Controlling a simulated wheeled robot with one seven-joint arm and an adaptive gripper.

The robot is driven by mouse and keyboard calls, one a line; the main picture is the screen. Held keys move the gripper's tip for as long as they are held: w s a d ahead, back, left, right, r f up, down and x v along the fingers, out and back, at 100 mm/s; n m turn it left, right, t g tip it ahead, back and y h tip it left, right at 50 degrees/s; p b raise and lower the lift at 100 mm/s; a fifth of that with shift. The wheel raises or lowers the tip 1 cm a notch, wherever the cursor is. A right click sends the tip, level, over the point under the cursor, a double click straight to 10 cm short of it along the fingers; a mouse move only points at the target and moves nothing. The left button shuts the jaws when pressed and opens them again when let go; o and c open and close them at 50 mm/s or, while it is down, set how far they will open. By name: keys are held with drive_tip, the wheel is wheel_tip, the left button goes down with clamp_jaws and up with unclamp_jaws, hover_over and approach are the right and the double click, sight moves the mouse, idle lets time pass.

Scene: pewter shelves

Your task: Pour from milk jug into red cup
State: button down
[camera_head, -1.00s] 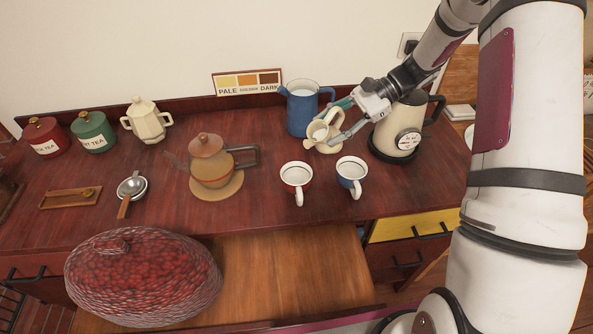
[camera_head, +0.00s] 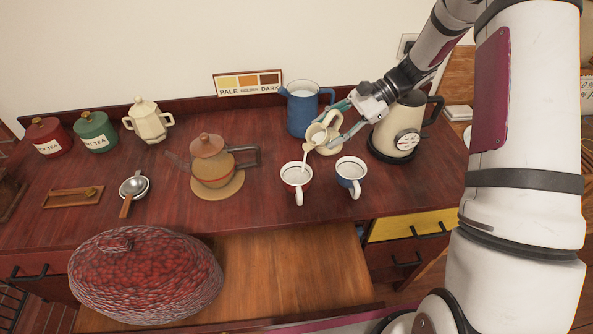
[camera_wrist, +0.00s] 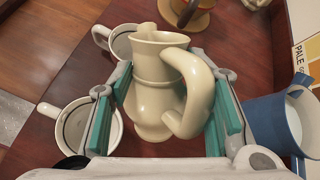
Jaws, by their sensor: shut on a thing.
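The cream milk jug (camera_head: 316,137) is held in the air above and behind the red cup, tilted towards it. A pale stream runs from its lip down to the red cup (camera_head: 296,177), which stands upright on the counter. My gripper (camera_head: 335,124) is shut on the milk jug, with its teal pads on either side of the body. How full the red cup is cannot be told clearly.
A blue-and-white cup (camera_head: 350,174) stands just right of the red cup. A blue pitcher (camera_head: 300,112) is behind the jug and a cream kettle (camera_head: 396,135) is to the right. A drawer (camera_head: 290,270) is open in front.

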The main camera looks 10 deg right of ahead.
sight(327, 123)
drive_tip(key=shift+s+a+f+h+p, duration=0.1)
drive_tip(key=shift+a+f+h+p, duration=0.15)
drive_tip(key=shift+h+p, duration=0.2)
drive_tip(key=shift+a+r+n+t+h+p, duration=0.1)
drive_tip(key=shift+r+n+t+h+p, duration=0.25)
drive_tip(key=shift+h+p, duration=0.35)
idle(0.8)
drive_tip(key=y+b, duration=0.1)
drive_tip(key=d+f+y+b, duration=0.1)
drive_tip(key=b, duration=0.1)
drive_tip(key=shift+w+f, duration=0.1)
drive_tip(key=shift+w, duration=0.25)
drive_tip(key=r, duration=0.1)
drive_tip(key=r+g+y, duration=0.1)
drive_tip(key=d+r+m+b, duration=0.1)
drive_tip(key=shift+w+r+y, duration=0.25)
drive_tip(key=shift+r, duration=0.05)
drive_tip(key=shift+s+a+r+g, duration=0.15)
drive_tip(key=shift+s+r+g, duration=0.05)
drive_tip(key=shift+g, duration=0.05)
drive_tip(key=shift+w+d+r, duration=0.15)
drive_tip(key=shift+d+r, duration=0.1)
drive_tip(key=shift+r, duration=0.3)
drive_tip(key=w+d+r+m+g+y+b, duration=0.1)
drive_tip(key=w+d+r+m+y+b, duration=0.1)
drive_tip(key=r+y, duration=0.4)
drive_tip(key=shift+w+d+r+b, duration=0.2)
drive_tip(key=shift+d+r+b, duration=0.45)
drive_tip(key=shift+d+r, duration=0.4)
